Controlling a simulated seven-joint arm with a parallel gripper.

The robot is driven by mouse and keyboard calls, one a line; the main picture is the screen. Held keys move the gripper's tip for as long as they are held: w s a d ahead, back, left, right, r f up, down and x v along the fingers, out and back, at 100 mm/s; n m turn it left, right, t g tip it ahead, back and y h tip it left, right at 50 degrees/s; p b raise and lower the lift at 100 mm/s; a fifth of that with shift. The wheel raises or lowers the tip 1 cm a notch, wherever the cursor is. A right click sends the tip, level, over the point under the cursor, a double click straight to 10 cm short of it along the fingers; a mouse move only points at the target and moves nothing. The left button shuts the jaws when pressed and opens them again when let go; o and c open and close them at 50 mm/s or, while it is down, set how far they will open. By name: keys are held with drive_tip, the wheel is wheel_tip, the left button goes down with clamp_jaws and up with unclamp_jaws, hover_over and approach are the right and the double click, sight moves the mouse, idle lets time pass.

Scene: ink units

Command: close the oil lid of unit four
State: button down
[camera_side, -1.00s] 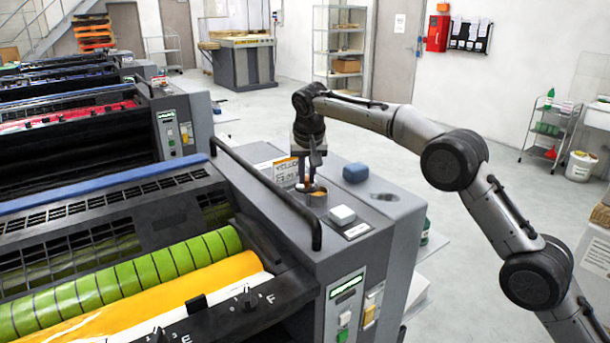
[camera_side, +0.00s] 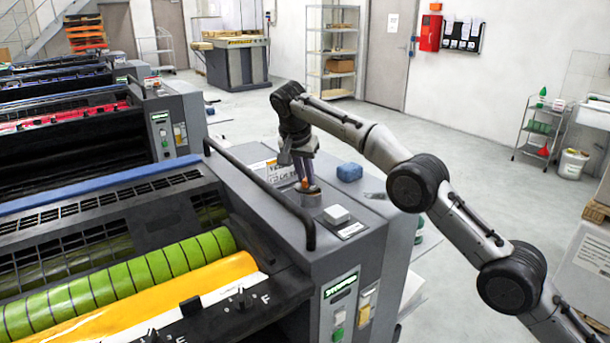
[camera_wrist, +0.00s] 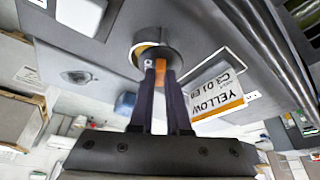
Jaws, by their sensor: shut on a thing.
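The nearest printing unit, with the green and yellow rollers, has a round metal oil filler (camera_side: 312,198) on its grey top. The filler's collar also shows in the wrist view (camera_wrist: 147,32). A dark round lid (camera_wrist: 171,52) with an orange tab (camera_wrist: 160,72) lies over the filler's mouth. A gold crescent shows at one side between lid and collar, so I cannot tell whether it is fully seated. My gripper (camera_side: 306,184) is tilted above the filler, its fingertips closed around the orange tab. The wrist view shows both fingers (camera_wrist: 159,74) converging on the tab.
A dark guard rail (camera_side: 262,190) runs along the top's roller side.

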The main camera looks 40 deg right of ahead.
drive_tip(key=c, duration=0.9)
unclamp_jaws()
